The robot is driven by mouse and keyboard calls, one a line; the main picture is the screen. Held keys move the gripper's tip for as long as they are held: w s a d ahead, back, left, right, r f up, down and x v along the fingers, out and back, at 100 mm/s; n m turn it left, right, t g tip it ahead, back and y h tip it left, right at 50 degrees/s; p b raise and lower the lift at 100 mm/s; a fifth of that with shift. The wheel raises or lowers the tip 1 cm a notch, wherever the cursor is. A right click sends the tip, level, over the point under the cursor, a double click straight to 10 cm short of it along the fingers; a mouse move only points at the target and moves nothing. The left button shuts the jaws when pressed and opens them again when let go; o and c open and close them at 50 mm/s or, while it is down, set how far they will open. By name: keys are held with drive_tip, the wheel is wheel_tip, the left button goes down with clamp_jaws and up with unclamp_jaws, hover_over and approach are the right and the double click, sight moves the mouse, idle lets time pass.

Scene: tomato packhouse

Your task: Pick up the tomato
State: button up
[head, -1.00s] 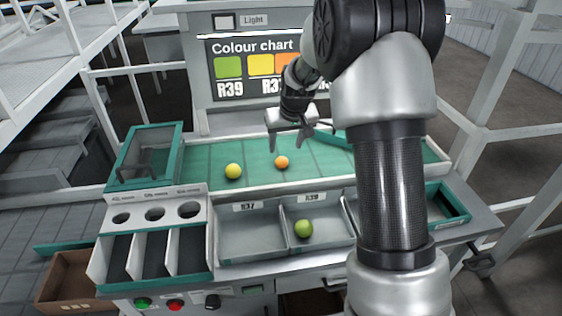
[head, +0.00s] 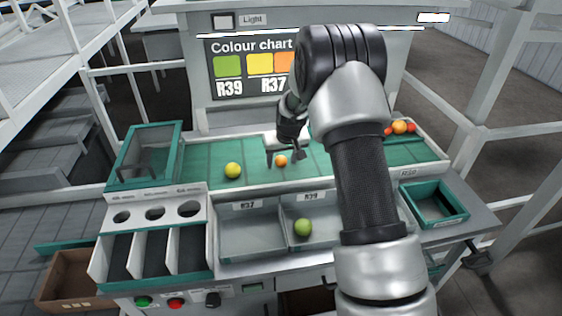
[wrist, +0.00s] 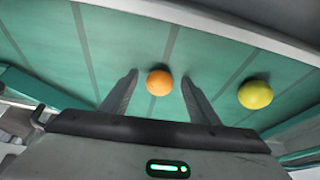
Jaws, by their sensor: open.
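An orange tomato (head: 281,161) lies on the green belt (head: 206,160). My gripper (head: 283,160) is open and low over the belt, with a finger on either side of the orange tomato. In the wrist view the orange tomato (wrist: 159,82) sits between the two spread fingertips (wrist: 159,75), with gaps on both sides. A yellow tomato (head: 233,171) lies on the belt to the left, outside the fingers; it also shows in the wrist view (wrist: 255,94). A green tomato (head: 303,227) rests in the grey bin labelled R39.
The grey bin labelled R37 (head: 250,237) is empty. Several red and orange tomatoes (head: 400,127) are at the belt's right end. A teal tray (head: 434,205) stands at right. The colour chart (head: 230,85) stands behind the belt. A clear-topped box (head: 147,155) is at the left end.

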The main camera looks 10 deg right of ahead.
sight(282, 160)
drive_tip(key=shift+c, duration=0.3)
drive_tip(key=c, duration=0.8)
drive_tip(key=shift+r, duration=0.15)
wheel_tip(282, 160, up, 10)
drive_tip(key=shift+f, duration=0.1)
